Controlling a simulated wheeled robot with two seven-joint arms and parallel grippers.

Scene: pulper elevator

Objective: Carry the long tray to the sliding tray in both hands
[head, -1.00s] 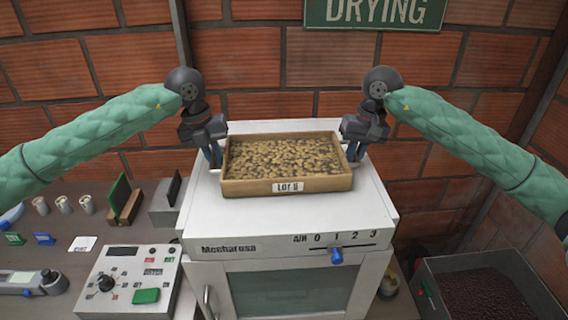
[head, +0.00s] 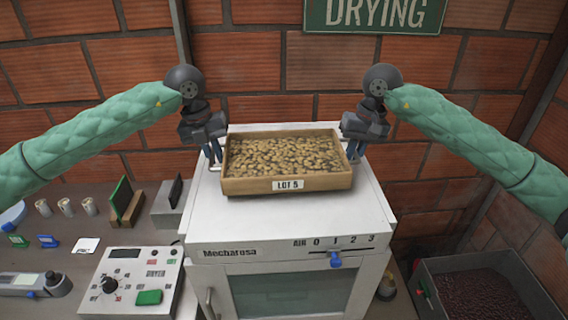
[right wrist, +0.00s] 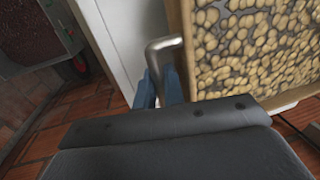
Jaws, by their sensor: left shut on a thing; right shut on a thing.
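The long tray (head: 285,185) is a wooden box labelled "LOT 5", full of pale beans, over the white top of the Mecharosa machine (head: 300,215). I cannot tell whether it touches the top. My left gripper (head: 214,156) is shut on the handle at its left end. My right gripper (head: 355,154) is shut on the metal handle at its right end. In the right wrist view, the blue fingers (right wrist: 160,90) close around the bent handle (right wrist: 165,47) beside the tray wall (right wrist: 186,50). No sliding tray can be made out.
A control box (head: 130,280) with a dial and small items stand on the bench at left. A grey bin of dark beans (head: 480,262) is at lower right. A brick wall (head: 260,60) with a DRYING sign (head: 376,14) stands close behind.

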